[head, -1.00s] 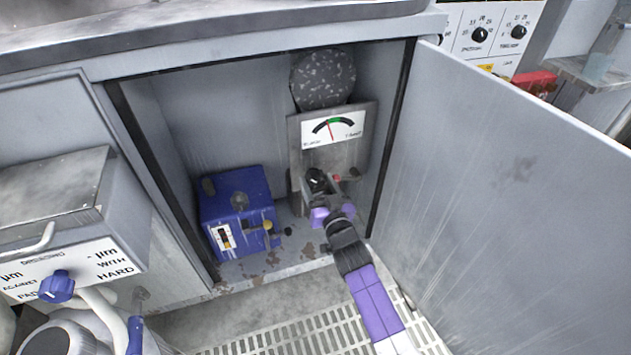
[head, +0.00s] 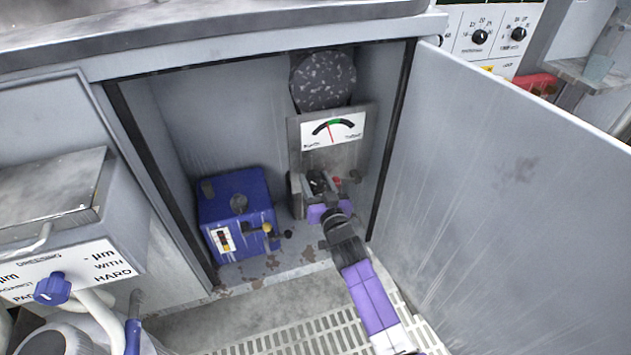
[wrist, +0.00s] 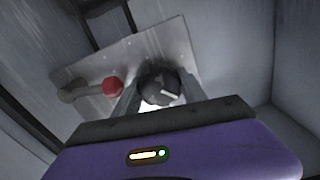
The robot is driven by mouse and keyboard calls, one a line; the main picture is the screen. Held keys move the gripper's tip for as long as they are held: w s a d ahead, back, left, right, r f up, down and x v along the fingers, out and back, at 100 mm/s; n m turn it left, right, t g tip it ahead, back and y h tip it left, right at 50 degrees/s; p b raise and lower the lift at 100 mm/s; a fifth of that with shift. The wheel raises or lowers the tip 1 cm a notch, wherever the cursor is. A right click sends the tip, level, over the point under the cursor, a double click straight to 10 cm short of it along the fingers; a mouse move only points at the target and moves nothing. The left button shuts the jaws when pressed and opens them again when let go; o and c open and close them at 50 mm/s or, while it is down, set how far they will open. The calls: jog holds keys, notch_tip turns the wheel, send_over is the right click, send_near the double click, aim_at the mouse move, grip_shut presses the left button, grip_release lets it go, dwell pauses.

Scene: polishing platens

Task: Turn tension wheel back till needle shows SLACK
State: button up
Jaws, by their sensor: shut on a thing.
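The tension wheel shows in the wrist view as a dark round knob (wrist: 160,84) with a white mark on its face. My gripper (wrist: 158,97) is shut on it, one finger on each side. In the head view my gripper (head: 319,194) reaches into the open cabinet, low on the grey plate, and partly hides the wheel. Above it is the white tension gauge (head: 346,136) with a dark arc and a green section at the top. Its red needle (head: 331,133) stands near upright, leaning slightly left of the green. The end labels are too small to read surely.
A red knob on a grey lever (wrist: 112,86) sits just left of the wheel in the wrist view. A blue box (head: 232,205) stands on the cabinet floor to the left. A dark speckled roller (head: 323,78) is above the gauge. The open door (head: 500,200) bounds the right side.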

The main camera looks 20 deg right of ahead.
jog(key=n+b, duration=0.1)
jog(key=n, duration=0.2)
jog(key=shift+f+n+b, duration=0.1)
jog(key=shift+n+b, duration=0.2)
jog(key=shift+n, duration=0.1)
jog(key=shift+n+b, duration=0.55)
jog(key=shift+n, duration=1.25)
jog(key=o, duration=1.1)
jog(key=shift+s+p, duration=0.55)
jog(key=shift+s, duration=3.4)
